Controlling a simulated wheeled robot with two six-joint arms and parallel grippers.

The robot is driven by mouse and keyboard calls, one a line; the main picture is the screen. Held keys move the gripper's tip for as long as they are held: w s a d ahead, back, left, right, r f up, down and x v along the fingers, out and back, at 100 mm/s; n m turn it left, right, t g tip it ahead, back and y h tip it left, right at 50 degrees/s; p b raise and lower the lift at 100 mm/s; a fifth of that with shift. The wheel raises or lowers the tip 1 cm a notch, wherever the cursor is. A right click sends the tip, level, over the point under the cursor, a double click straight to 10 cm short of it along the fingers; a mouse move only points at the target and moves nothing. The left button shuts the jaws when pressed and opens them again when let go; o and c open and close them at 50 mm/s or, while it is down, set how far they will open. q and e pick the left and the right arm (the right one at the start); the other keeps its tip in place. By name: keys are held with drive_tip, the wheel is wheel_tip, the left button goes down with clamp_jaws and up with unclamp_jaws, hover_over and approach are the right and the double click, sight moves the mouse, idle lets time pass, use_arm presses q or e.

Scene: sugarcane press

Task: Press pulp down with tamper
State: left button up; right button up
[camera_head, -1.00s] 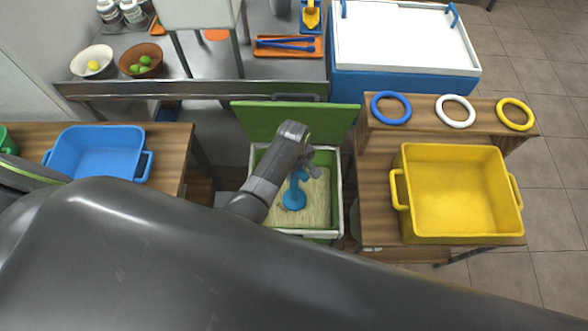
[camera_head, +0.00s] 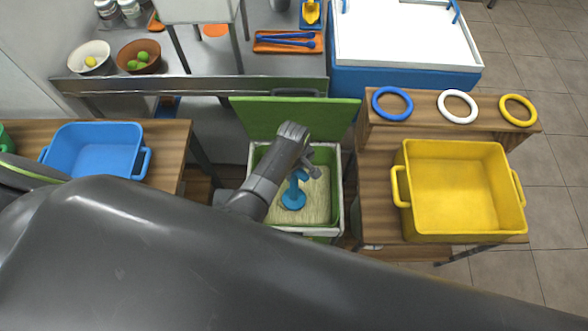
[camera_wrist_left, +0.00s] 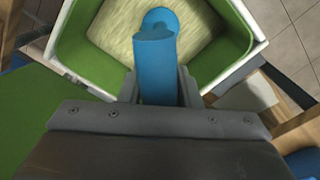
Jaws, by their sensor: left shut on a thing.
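The blue tamper (camera_head: 293,198) stands in the green-lined bin, its round base on the pale pulp (camera_head: 317,204). My left gripper (camera_head: 305,168) is shut on the tamper's handle above the pulp. In the left wrist view the tamper (camera_wrist_left: 157,60) runs up from between the fingers of my left gripper (camera_wrist_left: 158,88), and its far end is at the pulp (camera_wrist_left: 112,28). The bin (camera_head: 338,190) has a white rim, and its green lid (camera_head: 262,118) stands open at the back. My own arm hides part of the bin's left side. My right gripper does not show.
A yellow tub (camera_head: 455,190) stands on the right wooden table, with blue, white and yellow rings (camera_head: 457,105) on a shelf behind it. A blue tub (camera_head: 95,150) is on the left table. A blue-and-white cooler (camera_head: 400,45) and a metal counter (camera_head: 200,85) are behind.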

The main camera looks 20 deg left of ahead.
use_arm(q)
drive_tip(key=shift+s+f+b, duration=0.1)
drive_tip(key=shift+f+b, duration=2.3)
drive_tip(key=shift+f, duration=1.3)
wheel_tip(320, 180, up, 12)
drive_tip(key=p, duration=1.2)
wheel_tip(320, 180, up, 2)
drive_tip(key=shift+r+p, duration=0.25)
drive_tip(key=shift+p, duration=0.5)
drive_tip(key=shift+r, duration=0.25)
wheel_tip(320, 180, up, 7)
hover_over(294, 182)
drive_tip(key=w, duration=0.2)
drive_tip(key=shift+s+a+r, duration=0.1)
drive_tip(key=shift+s+a, duration=0.15)
drive_tip(key=shift+b, duration=0.3)
